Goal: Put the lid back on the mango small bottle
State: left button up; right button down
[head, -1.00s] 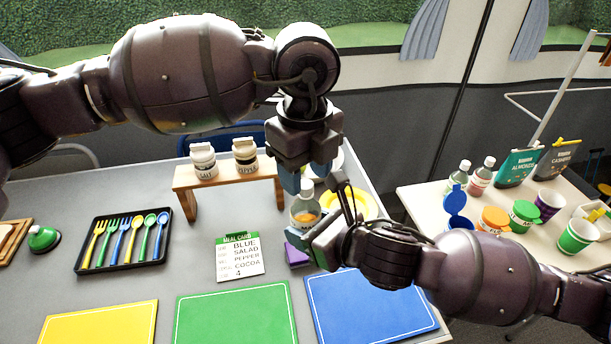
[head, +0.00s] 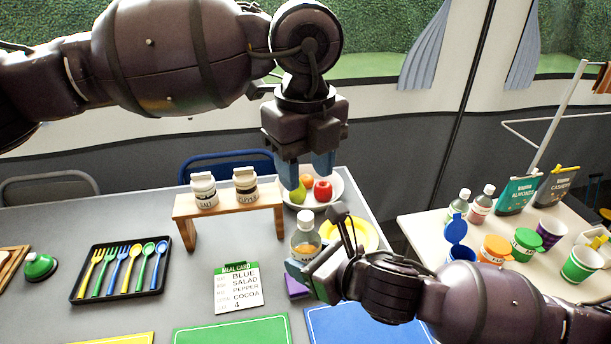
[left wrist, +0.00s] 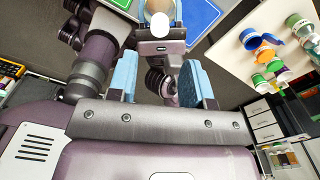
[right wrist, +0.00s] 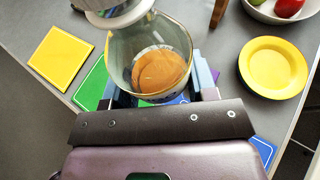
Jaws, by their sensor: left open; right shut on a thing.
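The mango small bottle (head: 303,244) is clear with orange contents and stands upright in my right gripper (head: 318,270), which is shut on it. A white lid (head: 306,216) sits on top of the bottle's neck. The bottle (right wrist: 150,60) and the lid (right wrist: 120,12) also show in the right wrist view, and the lid shows as a white disc in the left wrist view (left wrist: 160,24). How firmly the lid is seated cannot be told. My left gripper (head: 305,170) is open and empty, pointing down above the bottle and apart from it.
A wooden rack (head: 228,205) with salt and pepper jars is left of the bottle. A fruit bowl (head: 333,192) and yellow plate (head: 350,234) are behind and to its right. A purple block (head: 296,287) lies close by. A side table (head: 420,210) with cups and bottles is at right.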

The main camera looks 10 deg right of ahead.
aim_at(306, 215)
pick_arm(q)
jog(key=shift+f, duration=0.1)
jog(key=shift+f, duration=3.95)
jog(key=shift+c, duration=0.4)
grip_shut()
jog(key=shift+o, duration=0.8)
grip_release()
jog(key=shift+r, duration=0.1)
